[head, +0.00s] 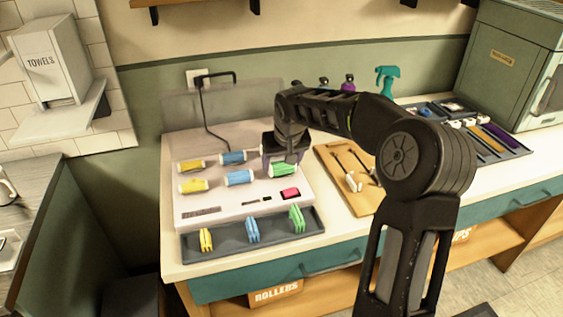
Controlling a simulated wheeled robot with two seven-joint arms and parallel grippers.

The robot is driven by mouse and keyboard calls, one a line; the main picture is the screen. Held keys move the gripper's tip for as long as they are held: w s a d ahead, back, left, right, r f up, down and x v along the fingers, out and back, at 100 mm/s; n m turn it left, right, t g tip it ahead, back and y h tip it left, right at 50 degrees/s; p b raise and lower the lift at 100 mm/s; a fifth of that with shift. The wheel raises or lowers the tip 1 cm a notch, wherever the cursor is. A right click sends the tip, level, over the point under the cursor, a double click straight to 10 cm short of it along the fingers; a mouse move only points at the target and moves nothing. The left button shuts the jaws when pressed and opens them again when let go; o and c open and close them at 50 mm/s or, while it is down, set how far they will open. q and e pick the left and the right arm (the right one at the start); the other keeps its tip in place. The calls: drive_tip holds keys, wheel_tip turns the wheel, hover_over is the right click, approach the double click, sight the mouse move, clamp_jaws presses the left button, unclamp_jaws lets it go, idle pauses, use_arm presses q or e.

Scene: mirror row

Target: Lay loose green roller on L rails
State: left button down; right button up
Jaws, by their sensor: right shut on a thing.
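The green roller (284,170) is at the right end of the front row on the pale machine (225,203). My right gripper (281,163) is directly above it, pointing down, and is shut on it. Whether the roller touches the rails beneath cannot be made out. In the same front row are a yellow roller (193,185) and a blue roller (239,177). Behind them are another yellow roller (190,165) and blue roller (233,157). My gripper and wrist hide the back row's right end. My left gripper is out of view.
A dark tray (275,234) in front holds yellow, blue and green upright pieces. A pink block (290,193) sits on the machine's right front. A wooden board (362,205) with tools lies to the right, partly behind my arm. A dark organizer (507,146) and green box (505,65) stand farther right.

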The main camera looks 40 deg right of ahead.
drive_tip(key=o, duration=1.4)
drive_tip(key=shift+o, duration=0.9)
drive_tip(key=shift+r+p, duration=2.45)
drive_tip(key=shift+r, duration=1.05)
